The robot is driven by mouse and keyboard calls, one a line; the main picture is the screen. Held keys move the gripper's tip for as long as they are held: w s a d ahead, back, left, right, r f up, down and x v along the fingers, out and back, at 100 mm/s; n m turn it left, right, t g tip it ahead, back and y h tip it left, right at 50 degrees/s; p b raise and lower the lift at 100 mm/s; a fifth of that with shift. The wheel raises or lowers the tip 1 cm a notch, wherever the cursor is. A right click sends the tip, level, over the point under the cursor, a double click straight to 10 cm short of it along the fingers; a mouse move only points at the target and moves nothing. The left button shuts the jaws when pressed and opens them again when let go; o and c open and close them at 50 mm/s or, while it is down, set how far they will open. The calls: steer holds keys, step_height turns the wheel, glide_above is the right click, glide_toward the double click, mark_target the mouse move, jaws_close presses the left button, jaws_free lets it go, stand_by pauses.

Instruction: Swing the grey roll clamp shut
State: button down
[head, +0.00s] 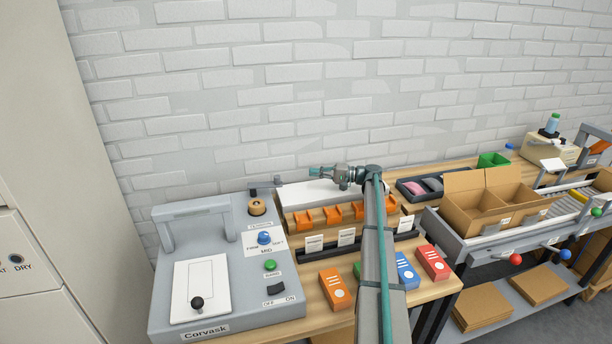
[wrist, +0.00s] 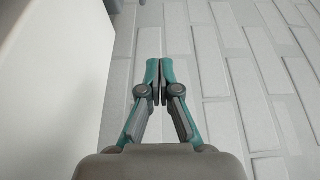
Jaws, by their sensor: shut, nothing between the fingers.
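The grey machine marked Corvask (head: 215,318) stands at the left end of the bench. A tan roll (head: 257,207) sits at its back right corner. A small grey part (head: 264,187) behind and above this roll looks like the roll clamp; it is too small to tell how far open it stands. My gripper (head: 312,172) is to the right of it and higher in the picture, pointing left, apart from it. In the wrist view my gripper (wrist: 160,72) is shut and empty in front of the brick wall. The clamp does not show clearly there.
A large grey handle (head: 195,209) arches over the machine's left part. A rack with orange holders (head: 332,214) and a white top stands below my gripper. Several coloured boxes (head: 334,289) lie in front. Cardboard boxes (head: 475,205) stand right. The brick wall (wrist: 235,60) is behind.

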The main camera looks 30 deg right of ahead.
steer(key=p+x, duration=0.3)
steer(key=x, duration=0.7)
steer(key=shift+r+p, duration=0.2)
steer(key=shift+p, duration=0.15)
steer(key=shift+s+a+p, duration=0.55)
steer(key=shift+s+a, duration=0.35)
steer(key=shift+s, duration=0.05)
steer(key=shift+s+a, duration=0.35)
steer(key=shift+a, duration=0.05)
steer(key=shift+a+f, duration=0.1)
steer(key=shift+f, duration=0.05)
steer(key=shift+s, duration=0.1)
